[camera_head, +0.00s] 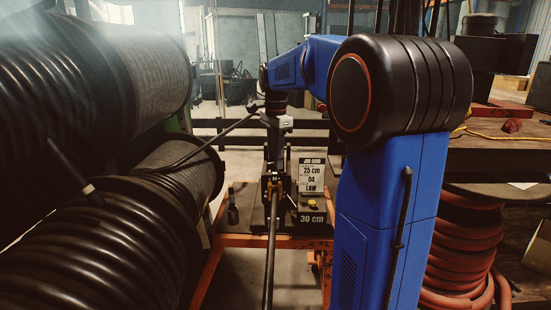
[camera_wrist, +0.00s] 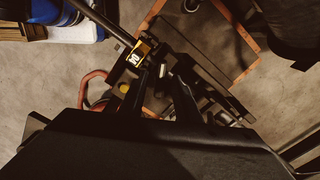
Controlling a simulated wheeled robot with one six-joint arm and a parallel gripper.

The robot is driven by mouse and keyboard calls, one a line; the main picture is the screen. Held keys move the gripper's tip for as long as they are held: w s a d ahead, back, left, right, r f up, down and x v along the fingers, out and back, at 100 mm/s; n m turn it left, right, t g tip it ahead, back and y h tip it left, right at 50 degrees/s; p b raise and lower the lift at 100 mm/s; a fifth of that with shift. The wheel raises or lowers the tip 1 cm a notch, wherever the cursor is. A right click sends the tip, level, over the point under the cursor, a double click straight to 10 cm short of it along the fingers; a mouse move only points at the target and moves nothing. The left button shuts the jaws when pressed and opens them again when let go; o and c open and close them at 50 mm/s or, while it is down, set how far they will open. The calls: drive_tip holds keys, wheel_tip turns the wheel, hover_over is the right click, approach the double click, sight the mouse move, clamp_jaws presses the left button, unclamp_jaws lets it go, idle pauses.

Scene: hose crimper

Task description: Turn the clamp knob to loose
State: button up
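The hose crimper (camera_head: 273,205) stands on an orange-framed stand in the middle of the head view, with a long dark rod or hose (camera_head: 270,262) running from it toward me. A small yellow knob (camera_head: 313,204) sits at its right, above a "30 cm" label; a yellow knob also shows in the wrist view (camera_wrist: 125,88). I cannot tell whether this is the clamp knob. My gripper (camera_head: 275,165) points down over the crimper. In the wrist view its dark fingers (camera_wrist: 185,95) blend with the machine.
A job card (camera_head: 312,175) reading "25 cm 04 LOW" stands behind the yellow knob. Large black hose reels (camera_head: 125,225) fill the left side. A coiled red hose (camera_head: 465,245) lies under the right bench (camera_head: 495,165). Orange rails (camera_head: 210,262) edge the stand.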

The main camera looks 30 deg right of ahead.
clamp_jaws()
